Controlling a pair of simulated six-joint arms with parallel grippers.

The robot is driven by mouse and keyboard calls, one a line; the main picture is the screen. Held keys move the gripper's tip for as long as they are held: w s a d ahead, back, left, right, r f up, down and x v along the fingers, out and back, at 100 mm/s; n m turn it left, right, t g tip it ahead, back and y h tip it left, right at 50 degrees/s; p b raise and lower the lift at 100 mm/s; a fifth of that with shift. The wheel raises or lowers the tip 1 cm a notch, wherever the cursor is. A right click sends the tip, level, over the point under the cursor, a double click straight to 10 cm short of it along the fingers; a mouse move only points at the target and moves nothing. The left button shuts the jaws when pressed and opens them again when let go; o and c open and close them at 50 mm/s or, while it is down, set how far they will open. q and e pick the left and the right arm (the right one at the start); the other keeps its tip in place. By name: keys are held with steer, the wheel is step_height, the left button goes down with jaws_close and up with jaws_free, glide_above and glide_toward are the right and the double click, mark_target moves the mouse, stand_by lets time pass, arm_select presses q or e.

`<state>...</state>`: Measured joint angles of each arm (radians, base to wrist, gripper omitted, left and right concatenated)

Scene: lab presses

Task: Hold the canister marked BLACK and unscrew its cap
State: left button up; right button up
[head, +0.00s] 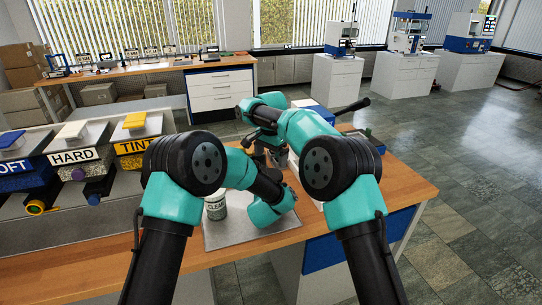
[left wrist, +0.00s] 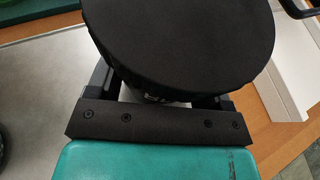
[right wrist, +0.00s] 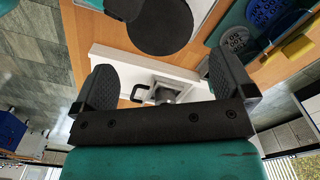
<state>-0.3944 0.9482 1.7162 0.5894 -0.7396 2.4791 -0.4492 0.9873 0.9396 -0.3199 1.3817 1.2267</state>
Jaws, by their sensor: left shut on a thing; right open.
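The left wrist view shows a canister with a wide round black cap (left wrist: 180,40) close in front of my left gripper (left wrist: 163,90). My left gripper is shut on the canister body below the cap. The body is mostly hidden, and no label can be read on it. The black cap (right wrist: 160,25) also shows at the top of the right wrist view, beyond my right gripper (right wrist: 165,75), whose fingers are spread wide and empty. In the head view my right gripper (head: 262,142) is over the bench, and my arms hide most of the held canister.
Bins marked HARD (head: 75,157) and TINT (head: 132,148) stand at the left.

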steer(key=shift+m, duration=0.9)
steer(key=shift+f, duration=0.1)
steer(key=shift+f, duration=3.9)
steer(key=shift+c, duration=0.4)
steer(key=c, duration=0.6)
steer(key=n, duration=0.6)
steer(key=shift+n, duration=0.4)
steer(key=shift+c, duration=0.2)
steer(key=n, duration=0.6)
steer(key=shift+n, duration=0.4)
